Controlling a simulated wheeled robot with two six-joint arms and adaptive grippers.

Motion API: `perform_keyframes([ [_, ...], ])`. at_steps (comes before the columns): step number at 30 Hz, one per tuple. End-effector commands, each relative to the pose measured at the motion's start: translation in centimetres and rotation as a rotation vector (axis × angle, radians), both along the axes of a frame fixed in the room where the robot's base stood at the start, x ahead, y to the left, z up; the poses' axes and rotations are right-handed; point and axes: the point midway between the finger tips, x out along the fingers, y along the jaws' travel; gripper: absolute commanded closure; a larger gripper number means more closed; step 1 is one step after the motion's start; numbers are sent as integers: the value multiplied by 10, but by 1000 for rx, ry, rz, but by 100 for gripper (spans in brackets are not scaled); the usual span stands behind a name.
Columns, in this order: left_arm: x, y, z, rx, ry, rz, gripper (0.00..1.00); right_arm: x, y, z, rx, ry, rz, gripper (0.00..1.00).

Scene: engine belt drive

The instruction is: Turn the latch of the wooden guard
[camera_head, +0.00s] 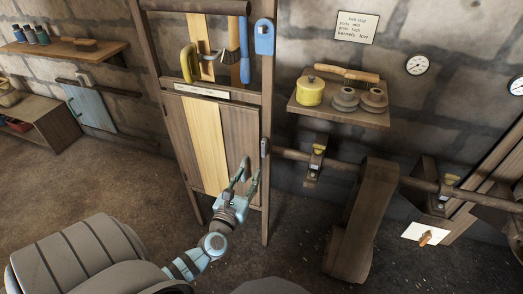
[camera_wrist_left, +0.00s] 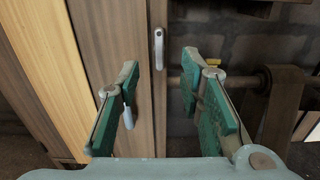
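The wooden guard (camera_head: 207,140) is a tall plank panel with a pale middle board, set in a dark frame. Its latch (camera_head: 264,147) is a small grey metal piece on the right post, standing upright. The latch (camera_wrist_left: 158,48) also shows in the left wrist view, between and beyond my fingertips. My left gripper (camera_head: 250,172) is open and empty, in front of the guard's right edge and below the latch. A gap shows between the fingers and the latch in the left wrist view. My right gripper is not in view.
A horizontal shaft (camera_head: 340,164) with a wide belt (camera_head: 358,225) runs right of the post. A wall shelf (camera_head: 340,114) above it holds a yellow pot and weights. Tools hang above the guard. The floor at the left is clear.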

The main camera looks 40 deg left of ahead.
Motion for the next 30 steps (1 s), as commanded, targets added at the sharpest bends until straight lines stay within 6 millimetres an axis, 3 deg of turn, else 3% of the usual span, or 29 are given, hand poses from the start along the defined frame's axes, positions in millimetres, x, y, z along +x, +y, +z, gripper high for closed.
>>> perform_keyframes([
  [9,82,29,-2,-7,-1,3,66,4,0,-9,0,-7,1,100],
  [15,117,42,-3,-9,2,3,66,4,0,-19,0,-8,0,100],
  [26,125,44,-1,-10,3,2,66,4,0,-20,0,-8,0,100],
  [30,125,44,-1,-11,4,2,87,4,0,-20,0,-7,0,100],
])
